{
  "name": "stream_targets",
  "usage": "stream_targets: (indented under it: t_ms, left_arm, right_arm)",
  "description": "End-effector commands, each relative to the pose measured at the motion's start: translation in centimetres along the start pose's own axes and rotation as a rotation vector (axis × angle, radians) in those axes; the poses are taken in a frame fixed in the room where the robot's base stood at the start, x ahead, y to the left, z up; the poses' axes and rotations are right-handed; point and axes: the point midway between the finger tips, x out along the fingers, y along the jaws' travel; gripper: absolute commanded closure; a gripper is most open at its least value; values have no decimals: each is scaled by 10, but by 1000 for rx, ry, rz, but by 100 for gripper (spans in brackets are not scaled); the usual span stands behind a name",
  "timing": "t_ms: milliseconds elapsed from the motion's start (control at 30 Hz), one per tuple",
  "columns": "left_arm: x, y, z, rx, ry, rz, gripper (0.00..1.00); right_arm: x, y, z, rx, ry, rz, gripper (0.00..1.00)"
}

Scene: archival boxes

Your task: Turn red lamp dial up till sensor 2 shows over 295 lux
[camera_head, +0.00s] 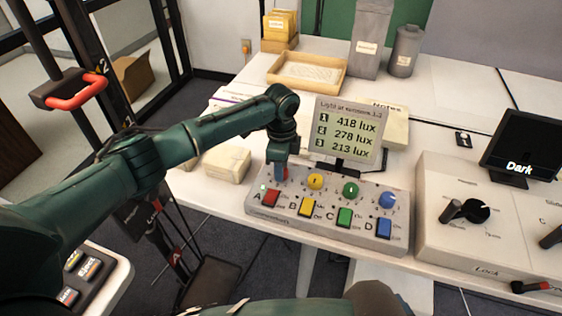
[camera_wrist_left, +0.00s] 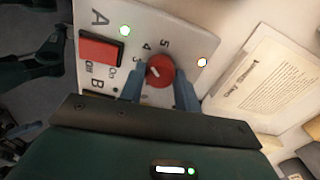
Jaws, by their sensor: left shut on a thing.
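The red dial (camera_wrist_left: 160,68) sits on the control panel above the red switch marked A, with numbers 3, 4 and 5 showing around it in the left wrist view. My left gripper (camera_head: 280,172) points down at the panel and is shut on the red dial, one finger on each side. In the head view the gripper mostly hides this dial. The display (camera_head: 347,133) behind the panel reads 418 lux for sensor 1, 278 lux for sensor 2 and 213 lux for sensor 3. My right gripper is not in view.
The grey panel (camera_head: 262,212) also carries a yellow dial (camera_head: 316,181), a green dial (camera_head: 351,189) and a blue dial (camera_head: 387,200), close to my gripper. Coloured switches line its front. A box with a black knob (camera_head: 465,211) and a dark screen (camera_head: 523,148) stand to the right.

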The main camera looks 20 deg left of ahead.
Motion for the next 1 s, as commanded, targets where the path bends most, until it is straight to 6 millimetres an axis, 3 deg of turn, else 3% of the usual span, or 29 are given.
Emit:
stream_targets:
  t_ms: [500,533,800,1000]
  left_arm:
    - [0,0,-2,26,4,0,90]
    - [0,0,-2,26,4,0,67]
    - [0,0,-1,25,2,0,46]
    - [0,0,0,24,1,0,46]
  right_arm:
    - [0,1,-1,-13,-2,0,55]
    - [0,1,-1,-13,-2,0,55]
    - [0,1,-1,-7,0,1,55]
    - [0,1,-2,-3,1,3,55]
